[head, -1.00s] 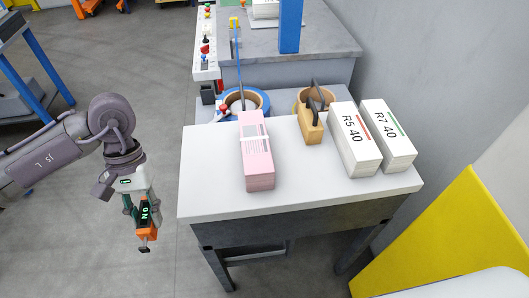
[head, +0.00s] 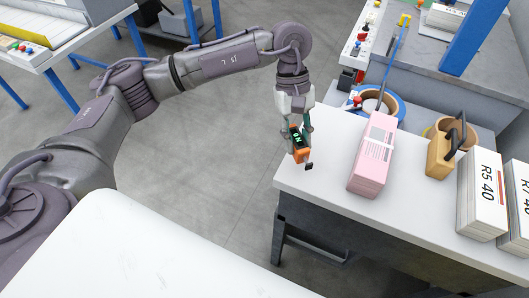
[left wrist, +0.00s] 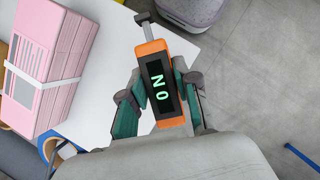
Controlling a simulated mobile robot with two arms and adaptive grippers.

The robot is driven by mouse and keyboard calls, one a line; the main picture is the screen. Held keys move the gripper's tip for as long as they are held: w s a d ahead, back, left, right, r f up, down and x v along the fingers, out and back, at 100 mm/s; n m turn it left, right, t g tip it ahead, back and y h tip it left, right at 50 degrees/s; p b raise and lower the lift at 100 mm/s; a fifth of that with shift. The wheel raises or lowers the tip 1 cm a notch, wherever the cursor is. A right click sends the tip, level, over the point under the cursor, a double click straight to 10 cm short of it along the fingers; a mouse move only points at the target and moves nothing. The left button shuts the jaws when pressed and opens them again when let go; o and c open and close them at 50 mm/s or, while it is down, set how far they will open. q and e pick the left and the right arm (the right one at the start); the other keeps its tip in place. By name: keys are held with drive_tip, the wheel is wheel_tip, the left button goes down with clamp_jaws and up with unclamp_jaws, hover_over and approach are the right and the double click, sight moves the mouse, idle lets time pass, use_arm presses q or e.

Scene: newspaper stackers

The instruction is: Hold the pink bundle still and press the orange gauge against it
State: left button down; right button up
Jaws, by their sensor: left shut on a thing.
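The pink bundle (head: 373,155) is a stack of pink sheets with a white band, lying on the white table near its left end. It also shows at the left of the left wrist view (left wrist: 48,65). My left gripper (head: 299,141) is shut on the orange gauge (head: 302,156), a small orange block with a dark display with green characters and a short plunger. In the left wrist view the gauge (left wrist: 158,70) sits between the fingers, plunger pointing away from the wrist. The gauge is left of the bundle, apart from it, by the table's left edge. My right gripper is not in view.
The white table (head: 325,180) has bare room in front of the bundle. A tan block with a dark handle (head: 440,157) and white stacks marked R5 40 (head: 482,195) and R7 40 (head: 517,200) stand to the right.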

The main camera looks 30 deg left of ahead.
use_arm(q)
drive_tip(key=w+d+r+n+t+h, duration=0.1)
drive_tip(key=w+d+r+n+t, duration=0.1)
drive_tip(key=w+d+n, duration=0.4)
drive_tip(key=w+n+t, duration=0.1)
drive_tip(key=w+n, duration=0.2)
drive_tip(key=shift+d+r, duration=0.25)
drive_tip(key=shift+d, duration=0.1)
drive_tip(key=shift+s+f, duration=0.1)
drive_tip(key=shift+f, duration=3.35)
